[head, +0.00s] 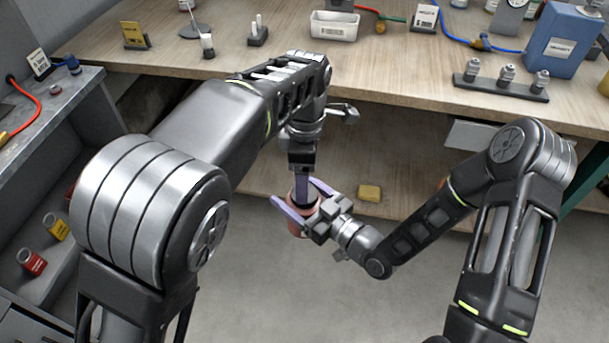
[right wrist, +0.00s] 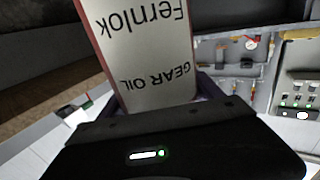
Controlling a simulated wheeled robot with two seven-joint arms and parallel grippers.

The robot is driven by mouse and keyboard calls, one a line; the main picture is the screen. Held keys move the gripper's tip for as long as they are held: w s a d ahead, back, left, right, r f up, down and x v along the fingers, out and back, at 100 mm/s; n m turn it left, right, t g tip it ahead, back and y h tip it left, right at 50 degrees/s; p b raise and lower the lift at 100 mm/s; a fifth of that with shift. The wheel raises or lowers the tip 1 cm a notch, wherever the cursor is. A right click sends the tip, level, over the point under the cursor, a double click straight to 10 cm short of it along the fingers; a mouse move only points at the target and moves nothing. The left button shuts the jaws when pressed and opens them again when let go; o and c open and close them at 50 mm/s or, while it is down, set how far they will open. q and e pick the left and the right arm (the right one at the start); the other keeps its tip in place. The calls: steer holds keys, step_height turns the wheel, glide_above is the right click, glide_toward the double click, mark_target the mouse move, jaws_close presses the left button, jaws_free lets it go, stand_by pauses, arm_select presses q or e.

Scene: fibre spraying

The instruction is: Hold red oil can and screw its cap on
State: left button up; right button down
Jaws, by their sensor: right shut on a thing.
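The red oil can (head: 296,231) is held in mid-air in front of the bench. In the right wrist view its pale label (right wrist: 145,50) reads "GEAR OIL" and "Fernlok" upside down, with a red edge at the left. My right gripper (head: 294,191) has its purple fingers on either side of the can and is shut on it. My left gripper (head: 303,190) points straight down, its purple fingers at the top of the can. Its fingers overlap in this view, so their opening is unclear.
The wooden bench (head: 400,90) behind carries a white bin (head: 334,26), a blue canister (head: 561,40) and a rack with metal fittings (head: 500,84). A yellow block (head: 369,193) lies on the lower shelf. Small red (head: 32,262) and yellow (head: 57,229) cans stand at the left.

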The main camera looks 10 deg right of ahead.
mark_target(304, 210)
arm_select(q)
step_height(304, 210, up, 4)
steer(key=n, duration=0.3)
steer(key=shift+f, duration=0.25)
steer(key=shift+f, duration=4.05)
steer(key=shift+c, duration=0.2)
steer(key=c, duration=1.4)
steer(key=m, duration=0.3)
steer(key=shift+c, duration=0.2)
